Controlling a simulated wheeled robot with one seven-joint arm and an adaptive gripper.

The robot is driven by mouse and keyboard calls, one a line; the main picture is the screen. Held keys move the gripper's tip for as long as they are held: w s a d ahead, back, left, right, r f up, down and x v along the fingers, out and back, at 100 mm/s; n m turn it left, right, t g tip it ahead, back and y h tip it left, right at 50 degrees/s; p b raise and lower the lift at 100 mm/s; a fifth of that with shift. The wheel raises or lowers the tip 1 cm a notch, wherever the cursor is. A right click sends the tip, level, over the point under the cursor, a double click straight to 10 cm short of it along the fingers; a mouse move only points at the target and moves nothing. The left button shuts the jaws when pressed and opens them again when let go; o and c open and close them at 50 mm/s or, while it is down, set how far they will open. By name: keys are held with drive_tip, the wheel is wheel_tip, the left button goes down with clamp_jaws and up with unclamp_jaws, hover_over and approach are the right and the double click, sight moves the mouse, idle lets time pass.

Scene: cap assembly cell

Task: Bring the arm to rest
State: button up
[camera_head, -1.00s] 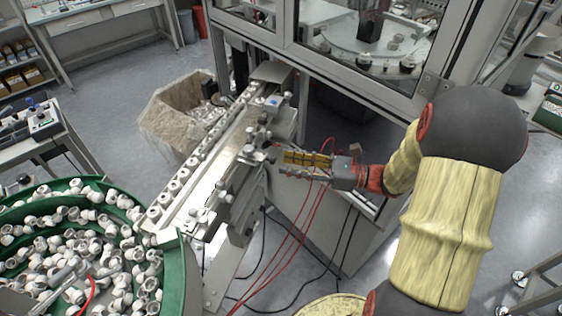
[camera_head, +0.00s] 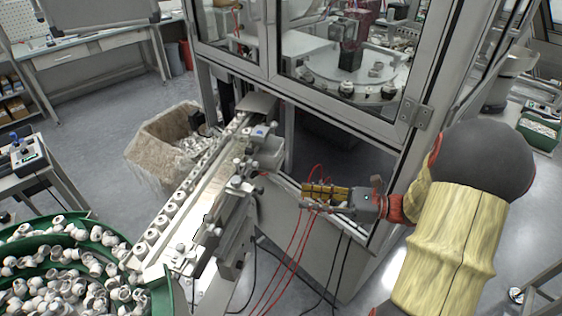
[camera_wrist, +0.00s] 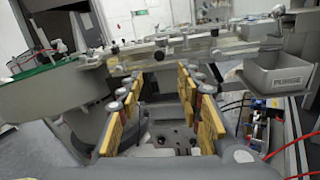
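My gripper (camera_head: 312,195) is to the right of the feeder rail in the head view, in front of the machine cabinet. Its yellow-padded fingers (camera_wrist: 163,112) stand wide apart in the wrist view. Nothing is between them. My arm reaches in from the right side of the head view. The fingers are apart from the rail, with a gap between them and its side.
The feeder rail (camera_head: 205,190) carries a row of white caps. A green bowl (camera_head: 165,290) full of white parts is at lower left. The glazed cabinet (camera_head: 350,70) stands behind. A grey PURGE bin (camera_wrist: 280,78) hangs at right in the wrist view. Red cables hang near my gripper.

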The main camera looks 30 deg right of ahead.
drive_tip(key=s+a+f+n+g+h, duration=0.4)
drive_tip(key=s+f+n+g+h, duration=0.3)
drive_tip(key=s+f+n+g, duration=0.4)
drive_tip(key=s+a+r+n+t+h, duration=0.1)
drive_tip(key=a+r+n+t+h, duration=0.2)
drive_tip(key=r+n, duration=0.5)
drive_tip(key=a+r+n+t+h, duration=0.2)
drive_tip(key=a+r+n+h, duration=0.2)
drive_tip(key=r+n, duration=0.4)
wheel_tip(320, 180, up, 2)
drive_tip(key=shift+s+a+t, duration=0.35)
drive_tip(key=shift+a+t, duration=0.05)
drive_tip(key=shift+a, duration=0.45)
